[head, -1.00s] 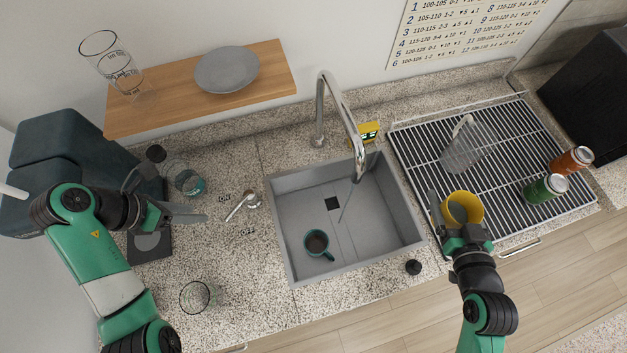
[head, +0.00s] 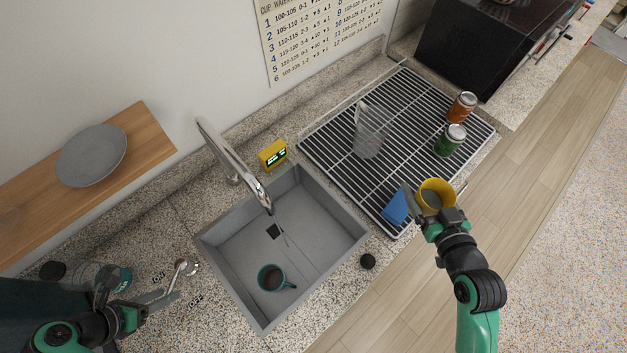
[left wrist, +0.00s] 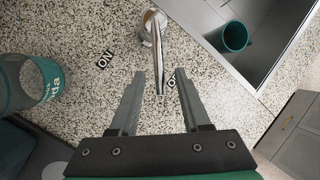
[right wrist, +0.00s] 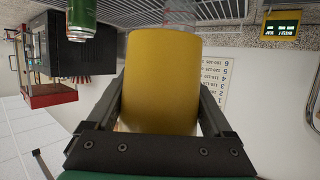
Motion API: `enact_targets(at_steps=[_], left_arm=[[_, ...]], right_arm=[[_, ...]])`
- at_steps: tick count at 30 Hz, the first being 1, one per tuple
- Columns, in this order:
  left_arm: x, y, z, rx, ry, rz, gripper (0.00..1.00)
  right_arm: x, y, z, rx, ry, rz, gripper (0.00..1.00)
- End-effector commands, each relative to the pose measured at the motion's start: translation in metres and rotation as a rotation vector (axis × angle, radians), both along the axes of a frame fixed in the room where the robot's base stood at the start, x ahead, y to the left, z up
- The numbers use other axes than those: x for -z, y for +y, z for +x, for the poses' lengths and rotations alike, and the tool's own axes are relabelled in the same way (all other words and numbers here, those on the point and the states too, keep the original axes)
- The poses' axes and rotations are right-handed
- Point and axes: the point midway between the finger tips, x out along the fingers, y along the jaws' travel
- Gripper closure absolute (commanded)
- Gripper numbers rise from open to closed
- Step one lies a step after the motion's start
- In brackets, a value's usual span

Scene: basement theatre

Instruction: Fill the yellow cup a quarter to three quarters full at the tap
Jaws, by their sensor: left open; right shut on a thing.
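The yellow cup (head: 436,196) is held by my right gripper (head: 431,214) above the front edge of the drying rack. Its opening faces the head camera; I cannot tell what is inside. In the right wrist view the cup (right wrist: 162,80) fills the space between the fingers. The tap spout (head: 262,193) ends over the grey sink (head: 318,240); I cannot tell whether water runs. The metal tap lever (head: 184,268) stands left of the sink by the ON and OFF marks. My left gripper (head: 160,299) is open beside it; in the left wrist view the lever (left wrist: 155,52) reaches between the fingertips.
A teal mug (head: 271,277) sits in the sink. The rack (head: 340,150) bears a clear jug (head: 370,130), a blue sponge (head: 396,208) and green (head: 450,140) and orange (head: 462,107) cans. A yellow display box (head: 273,154) stands behind the sink. A glass (left wrist: 30,82) stands near my left gripper.

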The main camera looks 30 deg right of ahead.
Motion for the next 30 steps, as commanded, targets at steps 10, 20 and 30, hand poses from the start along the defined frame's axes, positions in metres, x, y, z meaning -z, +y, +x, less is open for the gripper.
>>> enact_targets(at_steps=[10, 20, 30], left_arm=[[0.0009, 0.0001, -0.0001, 0.0, 0.0, 0.0, 0.71], [0.0005, 0.0, 0.0, 0.0, 0.0, 0.0, 1.0], [0.0004, -0.0001, 0.0001, 0.001, 0.0, 0.0, 1.0]], right_arm=[[-0.0004, 0.0, 0.0, 0.0, -0.001, 0.0, 0.69], [-0.0004, 0.0, 0.0, 0.0, -0.001, 0.0, 0.69], [-0.0005, 0.0, 0.0001, 0.0, -0.001, 0.0, 0.69]])
